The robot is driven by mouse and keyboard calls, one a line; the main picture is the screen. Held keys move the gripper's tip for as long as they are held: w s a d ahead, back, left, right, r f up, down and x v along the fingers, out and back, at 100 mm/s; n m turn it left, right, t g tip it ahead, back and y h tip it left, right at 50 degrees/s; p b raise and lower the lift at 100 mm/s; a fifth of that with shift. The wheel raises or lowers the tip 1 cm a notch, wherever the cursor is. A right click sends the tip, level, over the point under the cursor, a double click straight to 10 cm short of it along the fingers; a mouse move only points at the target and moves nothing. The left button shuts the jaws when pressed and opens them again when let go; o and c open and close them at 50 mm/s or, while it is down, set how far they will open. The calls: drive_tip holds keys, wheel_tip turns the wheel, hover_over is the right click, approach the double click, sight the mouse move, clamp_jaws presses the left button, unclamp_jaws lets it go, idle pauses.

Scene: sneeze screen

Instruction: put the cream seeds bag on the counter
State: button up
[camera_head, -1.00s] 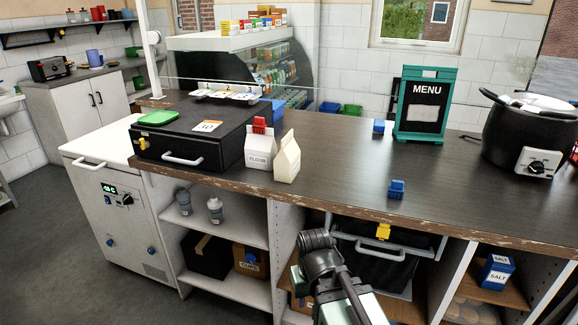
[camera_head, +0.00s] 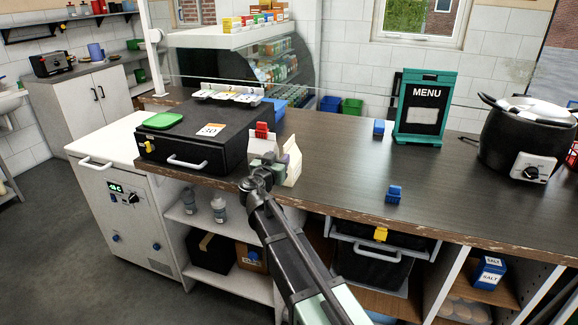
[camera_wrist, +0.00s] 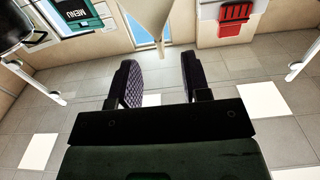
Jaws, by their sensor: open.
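A cream bag (camera_head: 293,160) with a folded top stands on the dark counter (camera_head: 345,170), near its front edge; no print shows on it. In the wrist view the cream bag (camera_wrist: 152,14) appears upside down at the top, ahead of the fingers and close to the gap between them. My gripper (camera_head: 270,162) is at the counter's front edge, just in front of the bag, and hides its lower left part. In the wrist view my gripper (camera_wrist: 158,72) is open, with nothing between its fingers.
A white bag with a red clip (camera_head: 262,130) stands just left of the cream bag. A black cash drawer (camera_head: 215,145) is left of that. Blue clips (camera_head: 395,193), a menu stand (camera_head: 425,107) and a black pot (camera_head: 525,135) are to the right. The middle counter is clear.

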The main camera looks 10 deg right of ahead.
sight(287, 150)
drive_tip(key=x, duration=0.8)
drive_tip(key=shift+w+d, duration=0.15)
clamp_jaws()
